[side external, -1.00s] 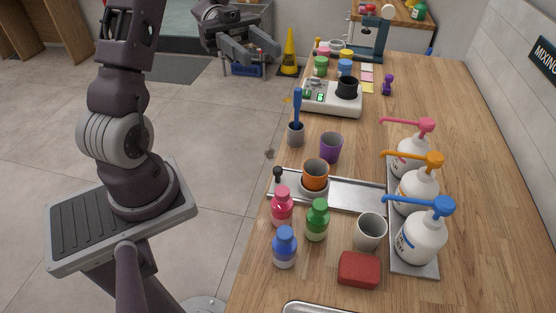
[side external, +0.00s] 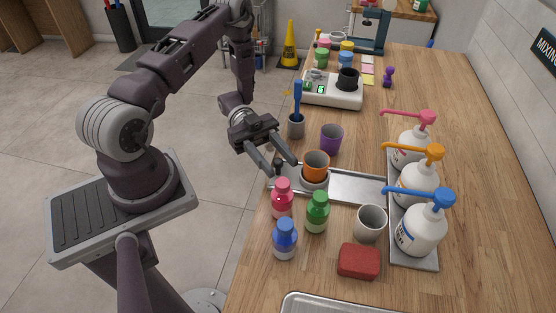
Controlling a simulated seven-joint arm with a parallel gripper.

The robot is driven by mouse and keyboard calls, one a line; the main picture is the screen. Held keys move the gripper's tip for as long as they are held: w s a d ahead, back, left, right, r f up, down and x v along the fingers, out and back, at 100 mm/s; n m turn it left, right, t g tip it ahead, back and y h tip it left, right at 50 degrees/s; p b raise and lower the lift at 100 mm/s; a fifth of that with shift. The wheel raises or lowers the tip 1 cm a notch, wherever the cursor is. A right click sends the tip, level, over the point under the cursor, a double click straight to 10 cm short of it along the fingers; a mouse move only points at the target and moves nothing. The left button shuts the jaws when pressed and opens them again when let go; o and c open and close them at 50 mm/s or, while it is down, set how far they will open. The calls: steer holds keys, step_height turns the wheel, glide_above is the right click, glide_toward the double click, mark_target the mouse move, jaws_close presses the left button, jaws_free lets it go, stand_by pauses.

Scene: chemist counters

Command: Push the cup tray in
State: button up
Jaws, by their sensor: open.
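The cup tray (side external: 314,183) is a small grey holder with an orange cup (side external: 316,165) in it. It sits at the left, near-edge end of a metal rail (side external: 355,186) that runs across the counter toward the pump bottles. A dark knob (side external: 278,167) stands at the rail's left end. My gripper (side external: 284,168) is open, its two fingers apart and pointing down to the right at the knob. One finger is close to the knob; I cannot tell whether they touch.
Pink (side external: 282,198), green (side external: 318,212) and blue (side external: 285,238) bottles stand in front of the rail. A purple cup (side external: 331,138) and a grey holder with a blue tool (side external: 297,124) stand behind. Pump bottles (side external: 416,183) line the rail's right end. A grey cup (side external: 370,222) and red block (side external: 358,261) are nearby.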

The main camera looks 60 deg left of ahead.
steer(key=shift+d, duration=0.25)
jaws_close()
stand_by(1.3)
